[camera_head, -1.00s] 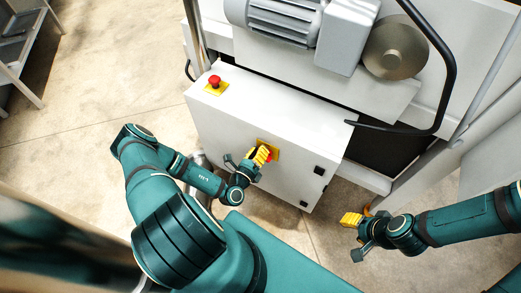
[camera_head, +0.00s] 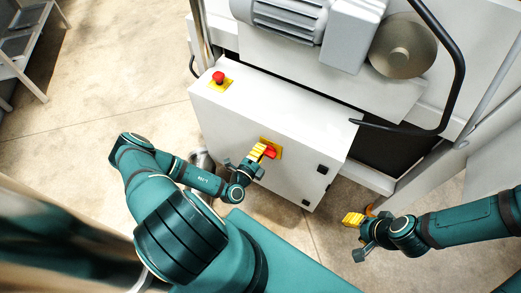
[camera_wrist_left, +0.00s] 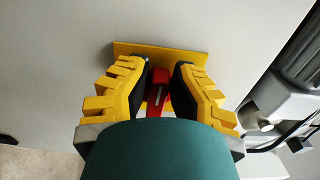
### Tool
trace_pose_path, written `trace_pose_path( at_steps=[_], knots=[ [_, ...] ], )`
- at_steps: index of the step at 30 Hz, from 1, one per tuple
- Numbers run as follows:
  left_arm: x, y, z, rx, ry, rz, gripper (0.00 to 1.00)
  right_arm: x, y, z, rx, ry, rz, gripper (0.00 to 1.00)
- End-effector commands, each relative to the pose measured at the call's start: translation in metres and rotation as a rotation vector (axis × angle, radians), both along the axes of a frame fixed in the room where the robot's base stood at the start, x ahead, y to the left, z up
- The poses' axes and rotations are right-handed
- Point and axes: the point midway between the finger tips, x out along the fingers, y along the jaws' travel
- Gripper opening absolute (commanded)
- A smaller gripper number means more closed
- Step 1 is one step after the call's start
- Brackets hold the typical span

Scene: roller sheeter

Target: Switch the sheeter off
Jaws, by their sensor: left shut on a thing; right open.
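The sheeter's white cabinet (camera_head: 240,128) stands in front of me. On its front face is a red rotary switch (camera_head: 270,153) on a yellow plate (camera_head: 277,146). In the left wrist view the red switch (camera_wrist_left: 159,88) sits between the two yellow-and-black fingers, with the yellow plate (camera_wrist_left: 180,54) behind. My left gripper (camera_head: 261,153) is shut on the switch handle. The fingers hide part of the handle. My right gripper (camera_head: 360,219) is open and empty, low at the right, apart from the cabinet.
A red emergency button (camera_head: 218,77) sits on a yellow base on the cabinet top. A grey motor (camera_head: 285,18) and a black bent bar (camera_head: 460,70) are above. A metal table (camera_head: 30,55) stands far left. Floor between is clear.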

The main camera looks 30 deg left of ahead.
Motion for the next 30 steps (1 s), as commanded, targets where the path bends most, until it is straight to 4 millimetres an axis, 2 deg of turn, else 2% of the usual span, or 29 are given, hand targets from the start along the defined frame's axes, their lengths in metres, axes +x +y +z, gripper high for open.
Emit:
trace_pose_path(
  at_steps=[18,19,20,21,30],
  knots=[
    [0.004,-0.0044,0.0028,-0.044,-0.012,-0.01,0.0,0.0004,-0.0001,-0.0007,0.0,-0.001,0.0,0.47],
    [0.004,-0.0045,0.0028,-0.044,-0.012,-0.01,0.31,0.0004,-0.0001,-0.0007,0.0,-0.001,0.0,0.47],
    [0.004,-0.0045,0.0028,-0.044,-0.012,-0.01,0.41,0.0004,0.0,-0.0007,0.0,-0.001,0.0,0.47],
    [0.0038,-0.0043,0.0026,-0.043,-0.012,-0.01,0.47,0.0004,0.0,-0.0007,0.0,-0.001,0.0,0.47],
    [0.0008,-0.002,0.0009,-0.041,-0.007,-0.004,0.47,0.0003,0.0,-0.0006,0.0,-0.001,0.0,0.47]
  ],
)
